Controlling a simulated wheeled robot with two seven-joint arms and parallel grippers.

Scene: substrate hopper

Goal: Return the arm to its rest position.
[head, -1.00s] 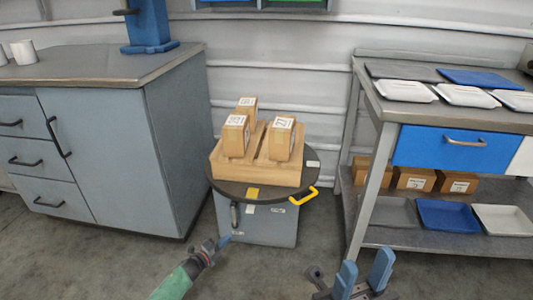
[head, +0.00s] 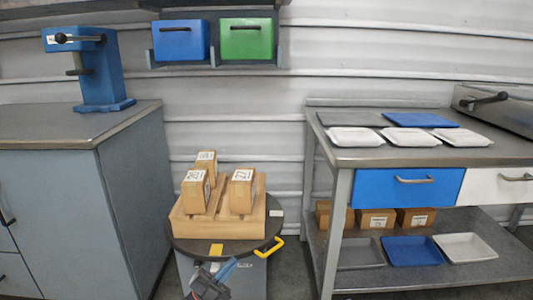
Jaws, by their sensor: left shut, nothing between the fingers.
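My left gripper (head: 226,270) is at the bottom of the head view, left of centre. Its blue fingers are shut with nothing between them. It is in front of the grey bin (head: 254,280) with a round dark top (head: 188,250), overlapping the front rim in the picture. I cannot tell whether it touches. My right gripper is out of view.
On the round top a wooden rack (head: 225,228) holds three labelled boxes (head: 241,192). A yellow handle (head: 268,248) sticks out at its right. A grey cabinet (head: 140,190) stands left, and a bench (head: 345,155) with trays stands right.

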